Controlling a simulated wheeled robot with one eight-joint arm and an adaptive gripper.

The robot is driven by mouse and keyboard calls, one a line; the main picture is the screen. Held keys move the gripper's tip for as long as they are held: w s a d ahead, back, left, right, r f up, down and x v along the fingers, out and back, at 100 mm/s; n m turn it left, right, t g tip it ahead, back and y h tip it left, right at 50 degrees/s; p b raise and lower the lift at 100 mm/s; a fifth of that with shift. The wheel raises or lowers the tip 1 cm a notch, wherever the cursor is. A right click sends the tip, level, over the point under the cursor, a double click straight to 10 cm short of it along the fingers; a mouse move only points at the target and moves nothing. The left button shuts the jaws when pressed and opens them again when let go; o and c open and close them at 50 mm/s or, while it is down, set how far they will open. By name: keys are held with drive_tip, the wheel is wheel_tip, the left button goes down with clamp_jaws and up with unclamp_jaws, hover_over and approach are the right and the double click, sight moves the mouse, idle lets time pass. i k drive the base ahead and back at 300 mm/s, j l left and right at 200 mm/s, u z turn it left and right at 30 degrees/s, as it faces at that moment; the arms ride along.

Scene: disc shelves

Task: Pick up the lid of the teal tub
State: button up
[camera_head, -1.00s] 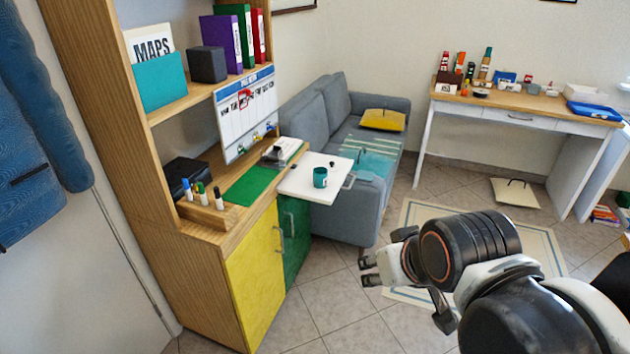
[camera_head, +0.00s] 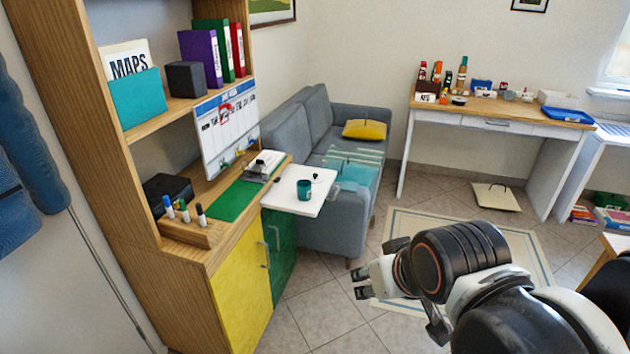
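A small teal tub-like container (camera_head: 305,189) stands upright on a white board (camera_head: 279,197) that juts out from the wooden shelf unit. It is too small to tell whether a lid sits on it. A small dark item (camera_head: 315,177) lies behind it on the board. A larger teal box (camera_head: 138,98) stands on the upper shelf in front of a MAPS sheet. My gripper (camera_head: 361,285) is in the lower middle, to the right of and in front of the board. It points left, its fingers apart and empty, away from both teal things.
The shelf unit has a yellow door (camera_head: 241,288) and a green door (camera_head: 281,244). A grey sofa (camera_head: 335,236) stands behind the board. A desk (camera_head: 500,109) with several small items is at the back right. Tiled floor (camera_head: 330,315) is clear between the cabinet and my gripper.

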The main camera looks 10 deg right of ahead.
sight(314, 178)
drive_tip(key=i+l+u, duration=0.2)
drive_tip(key=i+l, duration=0.2)
drive_tip(key=i+l+u, duration=0.2)
drive_tip(key=i+l, duration=0.3)
drive_tip(key=i+l+u, duration=0.2)
drive_tip(key=i+l, duration=0.35)
drive_tip(key=i+l+u, duration=0.15)
drive_tip(key=i+l, duration=0.25)
drive_tip(key=l, duration=0.25)
